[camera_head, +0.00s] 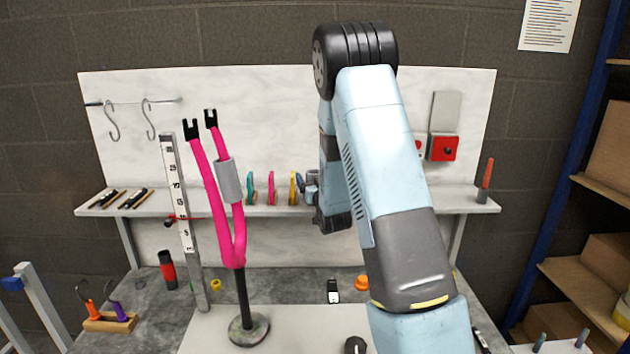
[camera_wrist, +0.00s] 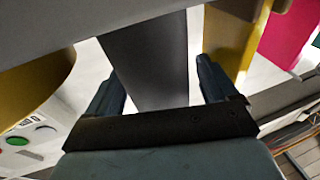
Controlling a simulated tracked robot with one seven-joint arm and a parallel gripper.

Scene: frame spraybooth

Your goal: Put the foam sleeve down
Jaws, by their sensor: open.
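My gripper (camera_head: 303,184) is at the back shelf, just right of a thin yellow piece (camera_head: 293,188). In the wrist view my gripper (camera_wrist: 160,85) is open, with its two dark fingers apart on either side of a dark grey piece (camera_wrist: 150,60). I cannot tell whether they touch it, nor whether this piece is a foam sleeve. In the head view a light grey sleeve (camera_head: 229,181) sits around the right leg of the upright pink fork (camera_head: 239,240), well left of my gripper.
The shelf (camera_head: 390,203) also holds a pink piece (camera_head: 271,188) and a teal piece (camera_head: 250,188). A ruler post (camera_head: 180,220) stands left of the fork. A red box (camera_head: 443,148) is on the back panel. The shelf is clear between the ruler's left side and the dark sticks.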

